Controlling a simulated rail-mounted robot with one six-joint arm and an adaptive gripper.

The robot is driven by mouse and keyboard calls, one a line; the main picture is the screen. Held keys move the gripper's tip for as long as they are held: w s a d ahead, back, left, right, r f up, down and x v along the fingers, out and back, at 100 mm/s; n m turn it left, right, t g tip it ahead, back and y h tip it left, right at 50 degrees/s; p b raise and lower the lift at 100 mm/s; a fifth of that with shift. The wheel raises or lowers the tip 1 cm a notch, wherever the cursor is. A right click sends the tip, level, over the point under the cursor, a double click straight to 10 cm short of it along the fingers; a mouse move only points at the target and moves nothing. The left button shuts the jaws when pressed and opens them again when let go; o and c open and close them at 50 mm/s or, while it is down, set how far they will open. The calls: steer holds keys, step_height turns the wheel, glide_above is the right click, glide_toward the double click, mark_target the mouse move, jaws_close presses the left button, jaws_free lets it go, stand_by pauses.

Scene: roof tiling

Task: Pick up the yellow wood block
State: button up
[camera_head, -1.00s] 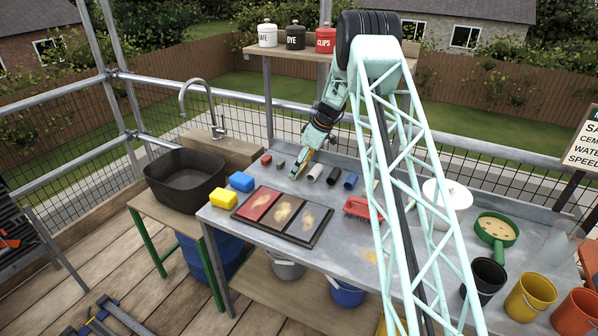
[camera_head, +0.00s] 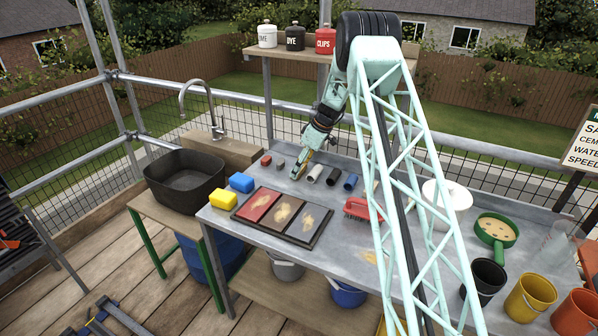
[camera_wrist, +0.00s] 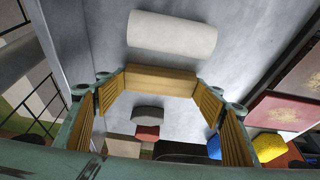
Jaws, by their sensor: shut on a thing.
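The yellow wood block (camera_wrist: 160,80) is a plain, light wooden bar. In the wrist view it spans the gap between the two ribbed yellow finger pads of my gripper (camera_wrist: 160,97), which is shut on it. In the head view my gripper (camera_head: 299,171) is low over the back of the metal bench, just left of a white cylinder. The block is mostly hidden there by the gripper. I cannot tell whether the block still touches the bench.
The white cylinder (camera_head: 315,172) lies close to my gripper, with black and blue cylinders to its right. Small red (camera_head: 266,160) and grey (camera_head: 280,162) blocks lie to the left. A three-panel tray (camera_head: 283,216), blue and yellow sponges (camera_head: 223,200) and a red brush (camera_head: 358,208) are nearer.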

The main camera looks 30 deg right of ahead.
steer(key=shift+r, duration=0.1)
steer(key=shift+r+p, duration=0.3)
steer(key=shift+r, duration=1.25)
steer(key=shift+s+r, duration=0.1)
steer(key=shift+r, duration=0.05)
steer(key=s, duration=0.5)
steer(key=s+r, duration=0.1)
steer(key=s, duration=0.9)
steer(key=shift+s+r, duration=0.2)
steer(key=shift+s, duration=0.2)
steer(key=shift+r, duration=0.15)
